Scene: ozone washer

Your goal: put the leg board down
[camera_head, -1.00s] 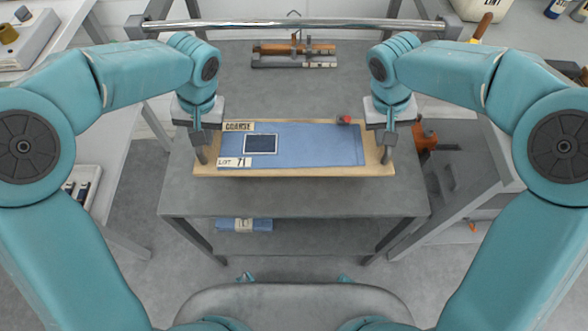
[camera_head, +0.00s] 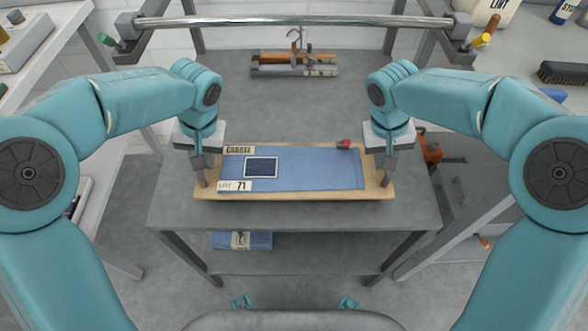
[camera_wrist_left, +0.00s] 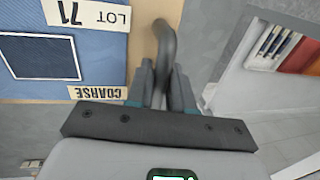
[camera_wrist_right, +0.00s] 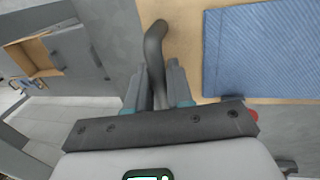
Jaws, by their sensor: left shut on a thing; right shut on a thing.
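The leg board (camera_head: 295,194) is a pale wooden board with blue cloth (camera_head: 310,168) on it, a dark framed patch, and COARSE and LOT 71 labels. It looks level over the grey table (camera_head: 295,220); I cannot tell whether it touches the top. My left gripper (camera_head: 204,178) is shut on a dark handle at the board's left end, seen in the left wrist view (camera_wrist_left: 165,45). My right gripper (camera_head: 385,177) is shut on the matching handle at the right end, seen in the right wrist view (camera_wrist_right: 154,45). A red knob (camera_head: 344,144) sits at the board's back edge.
A clamp-like wooden tool (camera_head: 294,64) lies at the table's back, under a metal rail (camera_head: 300,21). Folded blue cloth (camera_head: 242,240) lies on the lower shelf. Side benches stand left and right. The tabletop between board and tool is clear.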

